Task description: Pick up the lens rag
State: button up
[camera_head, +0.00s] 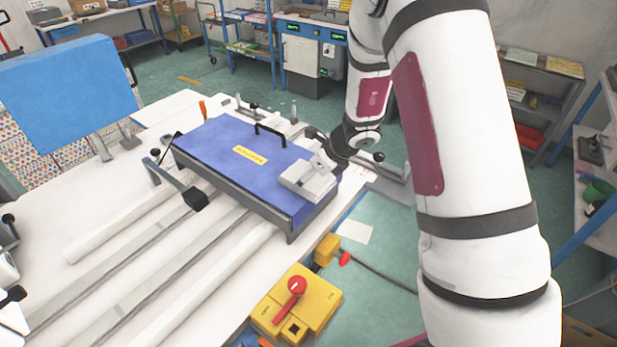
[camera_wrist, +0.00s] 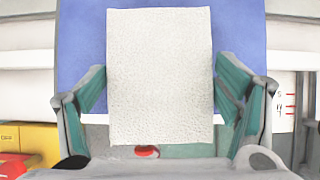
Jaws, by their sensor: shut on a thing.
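The lens rag is a pale, off-white rectangular piece with a fine rough texture. In the wrist view the rag (camera_wrist: 160,85) fills the middle between the two fingers of my gripper (camera_wrist: 160,72), which is shut on it from both sides. In the head view the rag (camera_head: 306,183) shows at the right end of a blue-topped case (camera_head: 215,150), with my gripper (camera_head: 322,160) at its upper right. I cannot tell whether the rag touches the lid or is just above it. Part of it is hidden by my gripper.
The case has a black handle (camera_head: 270,130) and a yellow label (camera_head: 250,155). It stands on a white table (camera_head: 120,220) with long rails. A yellow control box (camera_head: 296,305) with a red knob is at the front edge. Clamps stand around the case. Green floor lies to the right.

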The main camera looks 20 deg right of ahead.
aim_at(302, 174)
jog(key=shift+r, duration=0.9)
jog(key=shift+s+a+r+b, duration=0.1)
jog(key=shift+s+r+b, duration=0.1)
jog(key=shift+r, duration=0.25)
jog(key=shift+s+a+r+b, duration=0.1)
jog(key=shift+s+r+b, duration=0.1)
jog(key=shift+r, duration=0.25)
jog(key=s+a, duration=0.2)
jog(key=s, duration=0.5)
jog(key=s+a+r+p, duration=0.1)
jog(key=s+a, duration=0.1)
jog(key=s, duration=0.5)
jog(key=shift+s+r+p, duration=0.2)
jog(key=shift+s+p, duration=0.1)
jog(key=shift+s, duration=0.05)
jog(key=o, duration=0.6)
jog(key=c, duration=0.4)
